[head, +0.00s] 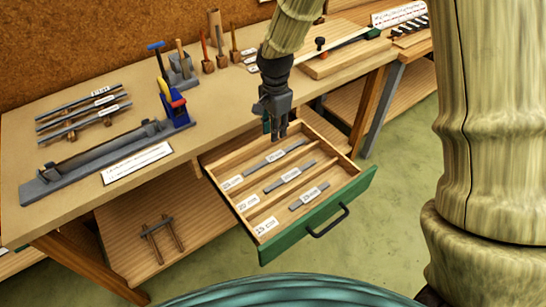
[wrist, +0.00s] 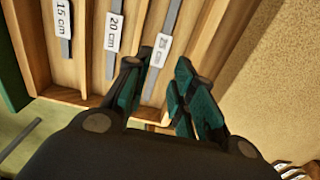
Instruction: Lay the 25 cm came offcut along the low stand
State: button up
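The 25 cm came offcut (head: 292,148) is a flat grey strip with a white tag. It lies in the drawer's compartment closest to the bench, and also shows in the wrist view (wrist: 173,17). My gripper (head: 277,133) points down over that compartment. In the wrist view its teal-padded fingers (wrist: 157,68) are apart, on either side of the 25 cm tag, with nothing between them. I cannot tell the exact height above the strip.
The open green-fronted drawer (head: 362,186) also holds the 20 cm strip (head: 275,187) and 15 cm strip (head: 299,204). On the bench are a long grey trough (head: 60,180), a blue-and-red tool (head: 178,110) and tagged strips on supports (head: 82,113). The bench's front middle is clear.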

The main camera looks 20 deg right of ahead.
send_over(276, 156)
jog(key=shift+s+a+f, duration=0.1)
jog(key=shift+a+f, duration=0.05)
jog(key=shift+f, duration=1.3)
jog(key=shift+a+f, duration=0.15)
jog(key=shift+f, duration=1.3)
jog(key=shift+d+f+p, duration=0.15)
jog(key=shift+f+p, duration=0.2)
jog(key=shift+f, duration=1)
jog(key=shift+d+f+p, duration=0.1)
jog(key=shift+f+p, duration=0.2)
jog(key=shift+f, duration=1)
grip_shut()
